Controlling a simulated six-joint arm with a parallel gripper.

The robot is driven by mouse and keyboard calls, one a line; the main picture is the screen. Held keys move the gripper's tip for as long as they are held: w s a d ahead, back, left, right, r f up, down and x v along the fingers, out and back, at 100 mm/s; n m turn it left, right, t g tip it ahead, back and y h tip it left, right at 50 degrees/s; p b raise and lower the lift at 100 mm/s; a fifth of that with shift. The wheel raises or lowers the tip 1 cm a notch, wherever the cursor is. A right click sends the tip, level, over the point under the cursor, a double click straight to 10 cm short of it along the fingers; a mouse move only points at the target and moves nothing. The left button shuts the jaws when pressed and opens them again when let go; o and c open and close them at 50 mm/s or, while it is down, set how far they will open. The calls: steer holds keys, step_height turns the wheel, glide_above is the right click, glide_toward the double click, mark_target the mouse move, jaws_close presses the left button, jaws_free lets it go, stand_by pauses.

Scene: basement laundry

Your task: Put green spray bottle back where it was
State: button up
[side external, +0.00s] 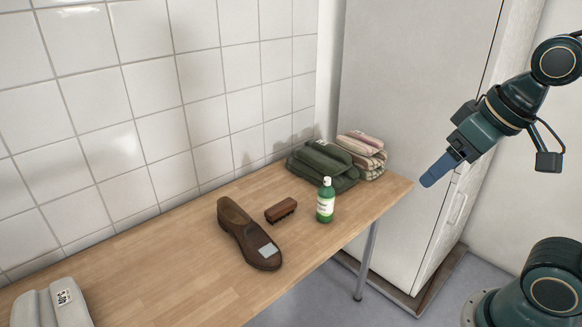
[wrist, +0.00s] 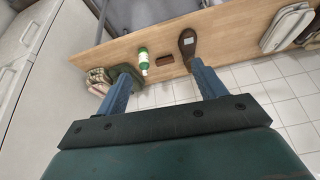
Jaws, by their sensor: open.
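The green spray bottle (side external: 325,200), with a white cap and pale label, stands upright on the wooden table near its front edge, right of the brush. It also shows in the wrist view (wrist: 143,60). My gripper (side external: 434,174) is in the air beyond the table's right end, well apart from the bottle. In the wrist view its two blue fingers (wrist: 158,80) are spread wide with nothing held between them. No spray trigger can be made out on the bottle.
A brown shoe (side external: 245,232) and a brown brush (side external: 281,210) lie left of the bottle. Folded green cloth (side external: 322,166) and a striped towel stack (side external: 364,155) sit behind it. A grey folded item (side external: 52,305) is far left. The table (side external: 150,262) is bare between.

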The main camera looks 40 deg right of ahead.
steer(key=shift+s+a+f+n, duration=0.1)
steer(key=shift+s+f+n, duration=0.15)
steer(key=shift+s, duration=0.3)
steer(key=shift+s+a+f+n, duration=0.15)
steer(key=shift+s+f, duration=0.15)
steer(key=shift+s, duration=0.25)
steer(key=shift+d, duration=0.1)
stand_by(0.5)
